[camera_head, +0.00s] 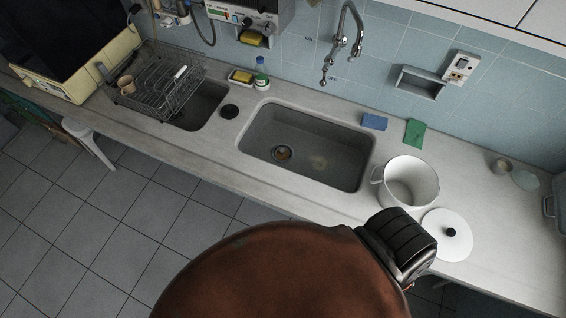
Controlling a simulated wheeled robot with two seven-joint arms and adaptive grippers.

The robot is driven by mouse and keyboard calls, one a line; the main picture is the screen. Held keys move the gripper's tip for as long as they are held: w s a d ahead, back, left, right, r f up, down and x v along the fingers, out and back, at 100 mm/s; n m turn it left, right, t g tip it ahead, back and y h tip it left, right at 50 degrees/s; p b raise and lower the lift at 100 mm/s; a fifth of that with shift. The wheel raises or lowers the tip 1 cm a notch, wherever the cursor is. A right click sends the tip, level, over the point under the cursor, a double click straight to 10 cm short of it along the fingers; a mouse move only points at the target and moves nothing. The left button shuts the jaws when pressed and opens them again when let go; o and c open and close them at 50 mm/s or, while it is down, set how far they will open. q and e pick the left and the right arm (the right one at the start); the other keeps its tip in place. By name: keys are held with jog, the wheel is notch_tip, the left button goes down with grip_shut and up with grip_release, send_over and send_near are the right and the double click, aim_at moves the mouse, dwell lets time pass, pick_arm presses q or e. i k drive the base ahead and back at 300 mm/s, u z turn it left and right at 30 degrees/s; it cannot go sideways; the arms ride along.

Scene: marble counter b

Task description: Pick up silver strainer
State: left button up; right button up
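A small round metal drain fitting (282,153), silver-rimmed with a brownish centre, sits in the floor of the large sink (262,118). I cannot tell whether it is the silver strainer, and no other strainer is clearly recognisable. Neither of my grippers can be made out. A large brown rounded shape with a black ribbed part fills the bottom centre and hides the counter's front edge there.
A white pot (410,180) and its lid (447,234) are right of the sink. A blue sponge (374,122) and green cloth (415,132) lie behind. A dish rack (160,85) stands left. The faucet (342,45) hangs above the sink. The counter's right front is clear.

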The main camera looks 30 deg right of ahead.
aim_at(282, 153)
jog(key=k, duration=0.45)
jog(key=z, duration=0.8)
jog(key=i, duration=0.15)
jog(key=z, duration=0.2)
